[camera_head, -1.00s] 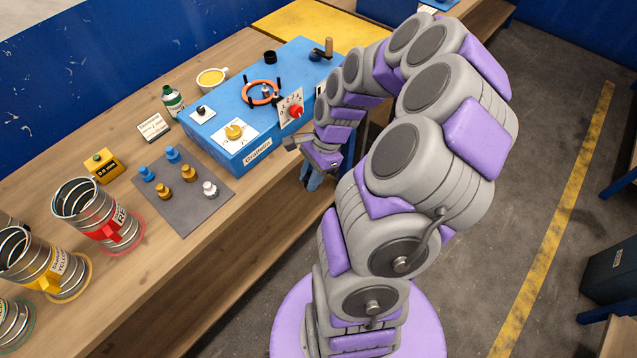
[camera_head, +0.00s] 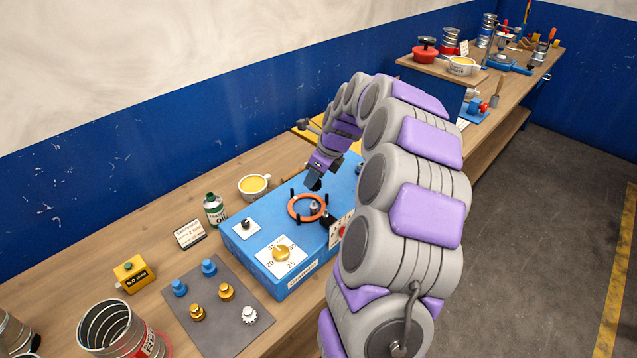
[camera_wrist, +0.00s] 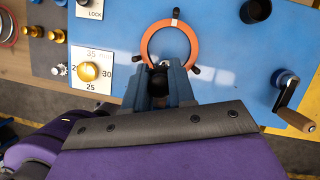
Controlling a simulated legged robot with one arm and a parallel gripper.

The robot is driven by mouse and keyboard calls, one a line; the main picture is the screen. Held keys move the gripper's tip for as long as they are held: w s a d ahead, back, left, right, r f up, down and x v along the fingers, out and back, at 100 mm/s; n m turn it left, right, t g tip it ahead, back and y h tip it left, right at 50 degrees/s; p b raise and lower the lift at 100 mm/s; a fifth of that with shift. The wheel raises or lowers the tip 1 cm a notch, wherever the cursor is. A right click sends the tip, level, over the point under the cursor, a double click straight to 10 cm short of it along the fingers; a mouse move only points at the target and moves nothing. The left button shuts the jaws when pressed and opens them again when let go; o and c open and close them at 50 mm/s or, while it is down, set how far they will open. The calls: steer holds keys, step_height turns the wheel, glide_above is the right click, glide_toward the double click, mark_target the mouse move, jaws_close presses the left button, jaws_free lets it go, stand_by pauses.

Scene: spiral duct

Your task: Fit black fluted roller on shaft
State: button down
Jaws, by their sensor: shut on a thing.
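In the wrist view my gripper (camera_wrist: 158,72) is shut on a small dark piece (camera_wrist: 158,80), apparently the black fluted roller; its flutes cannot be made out. In the head view my gripper (camera_head: 314,183) points down just above the far side of the orange ring (camera_head: 295,214) on the blue machine (camera_head: 262,262). The ring also shows in the wrist view (camera_wrist: 150,40), just beyond the fingertips. A grey post (camera_head: 314,208) stands inside the ring; whether it is the shaft I cannot tell. The fingers hide part of the ring's middle in the wrist view.
A grey mat (camera_head: 215,325) carries several blue, gold and white rollers. The machine top has a gold dial (camera_head: 281,253), a black lock knob (camera_head: 245,225), a black cylinder (camera_wrist: 254,10) and a crank (camera_wrist: 290,97).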

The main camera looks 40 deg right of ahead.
mark_target(313, 189)
steer(key=shift+w+a+r, duration=0.1)
steer(key=shift+w+a, duration=0.1)
steer(key=shift+w, duration=0.1)
steer(key=shift+d+f+b, duration=0.25)
steer(key=shift+f+b, duration=0.35)
steer(key=shift+f, duration=0.2)
steer(key=shift+d+f+b, duration=0.25)
steer(key=shift+f+b, duration=0.35)
steer(key=shift+f, duration=0.15)
steer(key=shift+a+f+b, duration=0.15)
steer(key=shift+f+b, duration=0.35)
steer(key=shift+f, duration=0.1)
steer(key=shift+a+f, duration=0.25)
steer(key=shift+d, duration=0.25)
steer(key=shift+a+p, duration=0.25)
steer(key=shift+p, duration=0.1)
steer(key=shift+s+d+f+p, duration=0.15)
steer(key=shift+f+p, duration=0.15)
steer(key=shift+p, duration=0.7)
steer(key=shift+f+p, duration=0.8)
steer(key=shift+p, duration=0.2)
stand_by(0.5)
steer(key=shift+f+p, duration=0.35)
steer(key=shift+p, duration=1.1)
stand_by(0.8)
